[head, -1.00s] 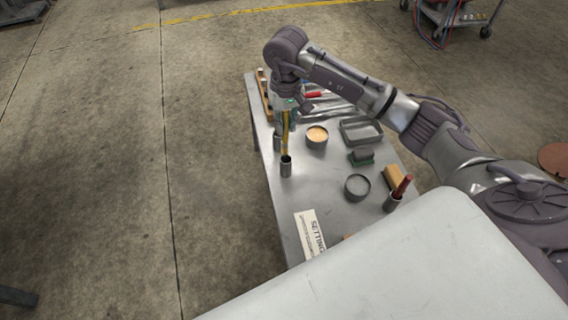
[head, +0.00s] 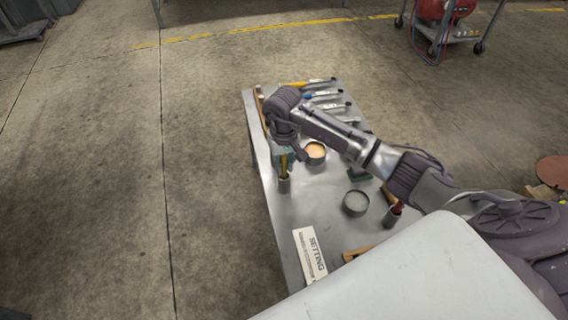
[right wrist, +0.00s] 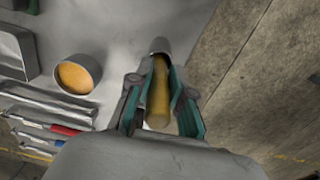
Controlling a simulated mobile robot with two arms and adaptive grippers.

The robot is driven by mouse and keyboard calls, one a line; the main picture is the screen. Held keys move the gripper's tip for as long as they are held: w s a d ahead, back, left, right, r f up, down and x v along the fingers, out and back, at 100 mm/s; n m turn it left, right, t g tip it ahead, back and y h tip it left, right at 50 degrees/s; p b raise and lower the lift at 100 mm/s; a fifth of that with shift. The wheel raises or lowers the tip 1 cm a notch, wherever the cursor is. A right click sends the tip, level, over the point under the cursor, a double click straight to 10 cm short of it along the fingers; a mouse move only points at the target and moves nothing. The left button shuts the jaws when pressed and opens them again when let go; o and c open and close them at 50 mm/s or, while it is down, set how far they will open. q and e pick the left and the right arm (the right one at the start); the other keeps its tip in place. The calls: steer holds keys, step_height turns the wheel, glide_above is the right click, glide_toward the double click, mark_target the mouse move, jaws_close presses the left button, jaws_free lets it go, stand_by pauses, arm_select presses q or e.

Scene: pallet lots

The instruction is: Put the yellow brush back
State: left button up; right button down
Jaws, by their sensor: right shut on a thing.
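The yellow brush (head: 284,165) stands nearly upright, and its lower end reaches into the mouth of a small grey metal cup (head: 284,186) near the left edge of the table. My right gripper (head: 284,155) is shut on the brush, just above the cup. In the right wrist view the yellow-brown brush (right wrist: 158,95) lies between the two green-lined fingers of my right gripper (right wrist: 160,88), with the cup (right wrist: 161,46) at its far end. The cup hides the brush's tip, so I cannot tell how deep it sits. My left gripper is not in view.
On the metal table (head: 310,212) are a tin with orange contents (head: 315,152), a grey round dish (head: 356,203), a cup with a red handle (head: 392,216) and a printed card (head: 309,254). Several tools (head: 325,95) lie at the far end. My right arm crosses above the table.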

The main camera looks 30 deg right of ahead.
steer(key=shift+f, duration=0.1)
steer(key=c, duration=1.1)
jaws_free()
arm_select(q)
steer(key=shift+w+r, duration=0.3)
arm_select(e)
steer(key=shift+o, duration=0.2)
step_height(320, 180, up, 11)
steer(key=shift+r+p, duration=0.1)
steer(key=shift+p, duration=0.35)
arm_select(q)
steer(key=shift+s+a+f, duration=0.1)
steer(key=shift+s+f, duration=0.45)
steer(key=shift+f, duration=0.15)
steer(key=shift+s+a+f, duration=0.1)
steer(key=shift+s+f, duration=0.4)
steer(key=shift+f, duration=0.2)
arm_select(e)
steer(key=shift+r, duration=0.55)
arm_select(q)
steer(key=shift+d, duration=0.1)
